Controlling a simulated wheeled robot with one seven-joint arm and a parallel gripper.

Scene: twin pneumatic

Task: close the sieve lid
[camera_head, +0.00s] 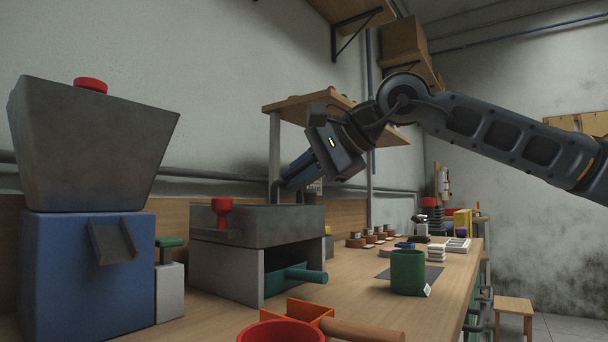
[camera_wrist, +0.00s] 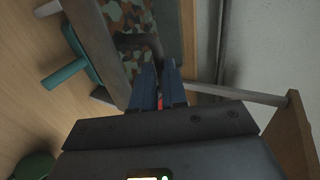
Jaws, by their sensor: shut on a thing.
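The sieve (camera_head: 258,228) is a grey box on grey legs on the bench, left of centre in the head view. A red knob (camera_head: 222,208) stands at its front left. A teal handle (camera_head: 300,274) sticks out below it. In the wrist view, mottled, many-coloured contents (camera_wrist: 130,14) show inside its grey walls, so its top is at least partly open. My gripper (camera_head: 284,184) reaches down to the box's far right side. Its blue fingers (camera_wrist: 158,80) are shut on a dark part (camera_head: 275,190) there, mostly hidden; I cannot tell whether it belongs to the lid.
A blue machine with a grey hopper (camera_head: 90,150) stands at the left. A green cup (camera_head: 407,272), a red bowl (camera_head: 285,332) and an orange scoop (camera_head: 308,309) are in front and to the right. A wooden shelf (camera_head: 290,104) on posts is close behind my gripper.

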